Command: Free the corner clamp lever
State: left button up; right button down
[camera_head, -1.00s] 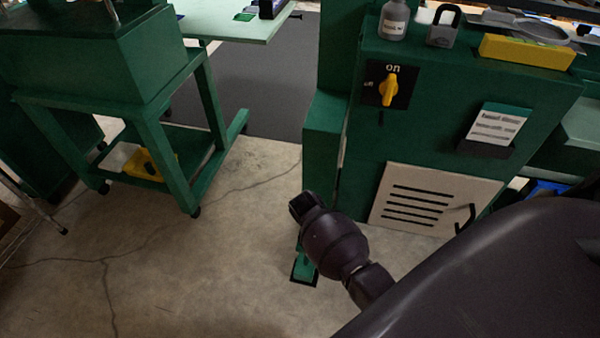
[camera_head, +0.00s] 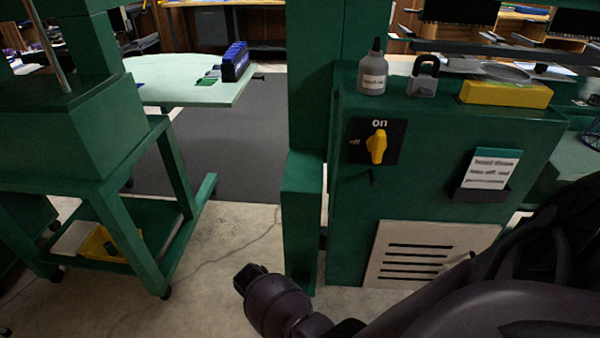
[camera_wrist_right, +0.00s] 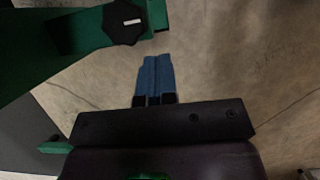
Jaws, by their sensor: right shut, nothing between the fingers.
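My right gripper (camera_wrist_right: 157,62) shows in the wrist view with its two blue fingers shut together and nothing between them. Beyond it is bare concrete floor. A black many-sided knob (camera_wrist_right: 124,24) with a white mark sits on a green part (camera_wrist_right: 55,48) at the top left, apart from the fingertips. I cannot tell whether this belongs to the corner clamp; no lever is clearly recognisable. In the head view my right arm comes in from the lower right, in front of the green machine cabinet (camera_head: 350,235); its fingers are not visible there. My left gripper is not in view.
The cabinet carries a yellow rotary switch (camera_head: 377,146) pointing up toward "on", a card holder (camera_head: 482,193) and a vented panel (camera_head: 390,272). A bottle (camera_head: 373,70), grey padlock (camera_head: 424,78) and yellow block (camera_head: 506,93) stand on top. A green wheeled stand (camera_head: 170,165) is at left.

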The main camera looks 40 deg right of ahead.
pick_arm(q)
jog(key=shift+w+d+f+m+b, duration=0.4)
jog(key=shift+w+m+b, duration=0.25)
jog(key=shift+b, duration=1.4)
pick_arm(e)
jog(key=s+d+f, duration=0.5)
jog(key=s+f, duration=0.1)
jog(key=f, duration=0.3)
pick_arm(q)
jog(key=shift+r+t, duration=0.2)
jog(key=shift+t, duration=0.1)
